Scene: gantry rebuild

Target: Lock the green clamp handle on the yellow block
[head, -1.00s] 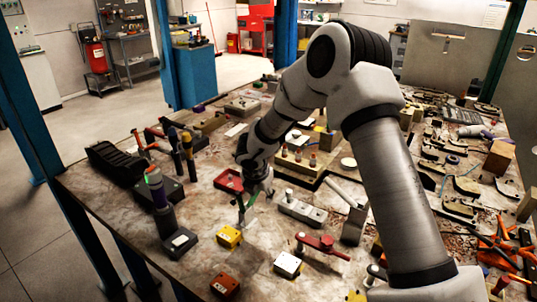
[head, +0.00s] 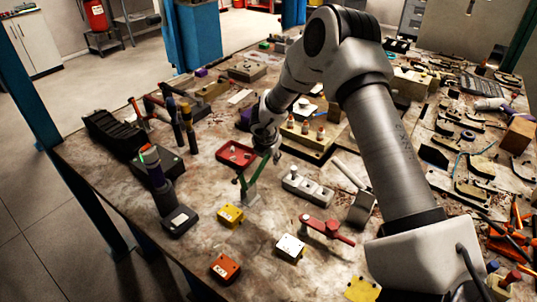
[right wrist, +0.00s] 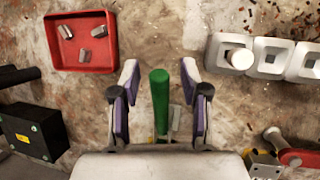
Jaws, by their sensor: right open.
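The green clamp handle (head: 258,172) slants up from a small metal clamp (head: 250,196) on the table. The yellow block (head: 231,215) lies just in front and left of that clamp; I cannot tell whether they touch. My right gripper (head: 272,152) is at the upper end of the handle. In the right wrist view, the right gripper (right wrist: 159,74) is open, its two purple-padded fingers on either side of the green handle (right wrist: 160,102) with gaps on both sides. The handle hides part of the clamp below. My left gripper is not in view.
A red tray (head: 222,158) with small metal pieces lies left of the gripper. A red-handled clamp (head: 327,230), a white block (head: 290,248) and an orange block (head: 225,268) are nearer the front.

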